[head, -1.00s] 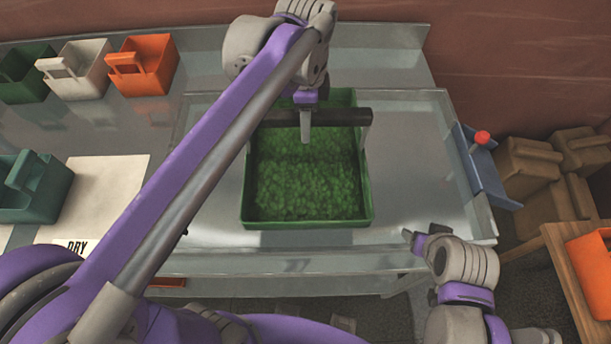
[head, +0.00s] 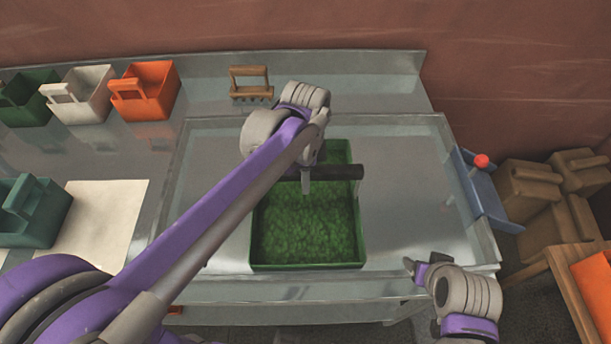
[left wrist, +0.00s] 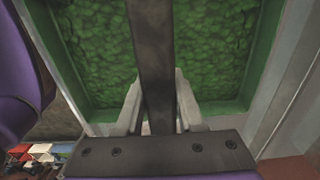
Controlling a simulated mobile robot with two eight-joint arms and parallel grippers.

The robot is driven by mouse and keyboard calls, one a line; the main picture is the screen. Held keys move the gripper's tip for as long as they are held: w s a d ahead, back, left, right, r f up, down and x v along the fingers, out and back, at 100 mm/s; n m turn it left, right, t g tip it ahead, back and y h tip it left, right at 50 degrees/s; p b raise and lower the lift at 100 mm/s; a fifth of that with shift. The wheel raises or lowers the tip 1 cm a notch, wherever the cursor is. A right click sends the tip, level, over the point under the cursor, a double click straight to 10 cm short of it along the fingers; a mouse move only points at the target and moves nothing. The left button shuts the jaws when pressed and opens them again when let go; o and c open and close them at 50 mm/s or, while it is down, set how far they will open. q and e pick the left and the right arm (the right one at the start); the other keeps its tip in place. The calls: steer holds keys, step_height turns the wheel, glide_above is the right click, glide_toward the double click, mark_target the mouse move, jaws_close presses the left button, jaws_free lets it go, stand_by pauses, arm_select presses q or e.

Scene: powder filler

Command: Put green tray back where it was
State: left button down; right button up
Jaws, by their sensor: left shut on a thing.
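The green tray (head: 308,262) is full of green granular stuff and sits over the recessed work area of the bench. Its dark handle bar (head: 345,172) crosses above it. My left gripper (head: 306,185) is shut on this bar; in the left wrist view the bar (left wrist: 152,60) runs between the two fingers (left wrist: 155,108), with the tray (left wrist: 225,110) beyond. I cannot tell whether the tray touches the surface. My right gripper (head: 416,268) is at the bench's front right, apart from the tray; its jaw state is unclear.
Dark green (head: 28,110), white (head: 85,95) and orange (head: 150,92) trays stand at the back left. A teal tray (head: 35,225) stands by a pale sheet (head: 105,225). A wooden holder (head: 250,85) is behind. A blue piece with a red knob (head: 481,161) edges the right side.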

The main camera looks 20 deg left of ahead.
arm_select(q)
steer(key=shift+f, duration=0.15)
arm_select(e)
steer(key=shift+f, duration=0.15)
arm_select(q)
steer(key=c, duration=0.5)
jaws_free()
steer(key=shift+r, duration=0.35)
arm_select(e)
steer(key=shift+r, duration=0.25)
arm_select(q)
step_height(320, 180, up, 12)
steer(key=shift+f, duration=0.15)
arm_select(e)
steer(key=shift+w+r, duration=0.15)
steer(key=shift+r, duration=0.05)
